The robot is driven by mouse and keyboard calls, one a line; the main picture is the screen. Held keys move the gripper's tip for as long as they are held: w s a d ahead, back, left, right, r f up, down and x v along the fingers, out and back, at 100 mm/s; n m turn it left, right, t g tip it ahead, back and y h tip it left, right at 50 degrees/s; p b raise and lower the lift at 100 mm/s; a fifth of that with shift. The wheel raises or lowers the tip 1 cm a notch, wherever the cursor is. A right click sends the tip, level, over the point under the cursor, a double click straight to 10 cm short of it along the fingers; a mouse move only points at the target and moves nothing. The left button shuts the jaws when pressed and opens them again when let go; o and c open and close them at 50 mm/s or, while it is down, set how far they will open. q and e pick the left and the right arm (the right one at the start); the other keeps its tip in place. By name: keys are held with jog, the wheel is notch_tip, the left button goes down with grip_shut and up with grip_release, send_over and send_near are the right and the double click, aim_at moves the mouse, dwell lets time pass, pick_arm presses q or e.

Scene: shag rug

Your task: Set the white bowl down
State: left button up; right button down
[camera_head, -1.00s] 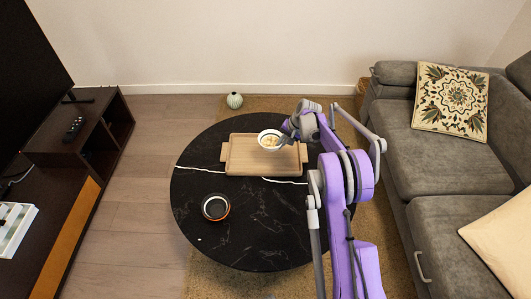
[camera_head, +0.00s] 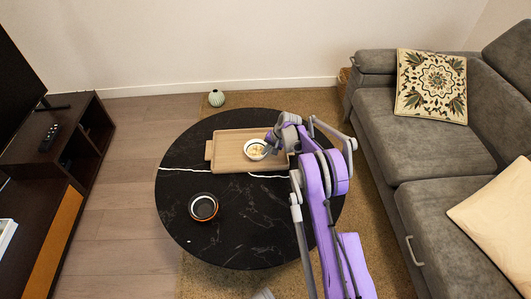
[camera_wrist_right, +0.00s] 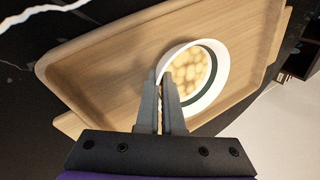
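The white bowl (camera_head: 256,151), holding pale yellowish round pieces, is at the right part of the wooden tray (camera_head: 225,160). My right gripper (camera_head: 272,141) reaches it from the right. In the right wrist view the bowl (camera_wrist_right: 212,92) has a dark green inner band. The fingers of my right gripper (camera_wrist_right: 167,88) are close together with the near rim of the bowl between them. The bowl is low over the tray floor (camera_wrist_right: 120,70); I cannot tell for sure whether its base touches.
The tray lies on a round black marble table (camera_head: 240,230). A dark bowl with an orange edge (camera_head: 203,208) stands at its front left. A grey sofa (camera_head: 400,140) is to the right, a TV cabinet (camera_head: 60,190) to the left. The table's front is clear.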

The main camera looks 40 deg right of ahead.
jog(key=shift+f, duration=0.15)
jog(key=c, duration=1.1)
grip_release()
jog(key=shift+o, duration=0.2)
jog(key=p+v, duration=0.2)
jog(key=v, duration=1)
jog(key=s+a+r+n+h, duration=0.1)
jog(key=s+a+r+n, duration=0.1)
jog(key=s+a+r, duration=0.6)
jog(key=s+a+r+n+h, duration=0.1)
jog(key=s+a+r+n, duration=0.3)
jog(key=a, duration=0.7)
jog(key=s+a+n, duration=0.2)
jog(key=s+a, duration=0.3)
jog(key=s, duration=0.6)
jog(key=s+a+n, duration=0.2)
jog(key=s+a, duration=0.3)
jog(key=s, duration=0.6)
jog(key=shift+n+t+h, duration=0.4)
